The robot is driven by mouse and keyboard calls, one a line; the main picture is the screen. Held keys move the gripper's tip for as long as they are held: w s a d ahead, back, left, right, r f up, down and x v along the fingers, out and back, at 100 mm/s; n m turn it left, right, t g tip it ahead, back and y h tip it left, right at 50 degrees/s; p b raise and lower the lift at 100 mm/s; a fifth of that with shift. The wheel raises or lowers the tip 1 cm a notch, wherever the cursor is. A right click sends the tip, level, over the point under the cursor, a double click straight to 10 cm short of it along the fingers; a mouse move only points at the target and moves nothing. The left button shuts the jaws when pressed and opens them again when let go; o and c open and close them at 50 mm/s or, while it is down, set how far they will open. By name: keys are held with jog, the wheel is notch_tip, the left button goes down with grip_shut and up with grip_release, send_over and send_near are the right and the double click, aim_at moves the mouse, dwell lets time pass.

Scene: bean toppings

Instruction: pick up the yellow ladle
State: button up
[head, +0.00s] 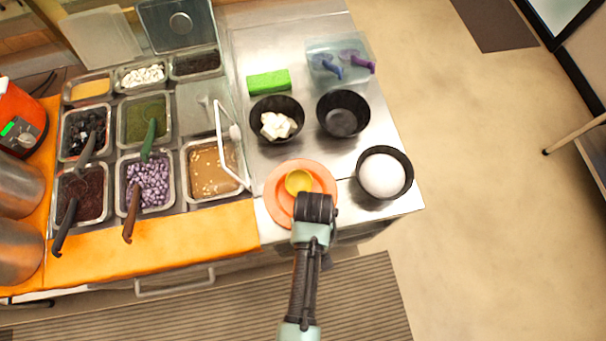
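The yellow ladle shows as a small round yellow bowl (298,181) on or over an orange plate (277,192) near the counter's front edge. Its handle is not visible; my gripper may hide it. My gripper (315,202) is seen from above over the right front part of the plate, close beside the yellow bowl. Its fingertips are hidden under the hand. I cannot tell whether it is open or shut, or whether it touches the ladle.
A black bowl with a white ball (382,174) stands right of the plate. Behind are a black bowl with white cubes (277,119), an empty black bowl (343,113) and a clear tub with purple scoops (338,62). Topping pans with handles (150,185) and an open lid (229,145) lie left.

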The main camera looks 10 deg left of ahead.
jog(key=shift+c, duration=0.3)
grip_shut()
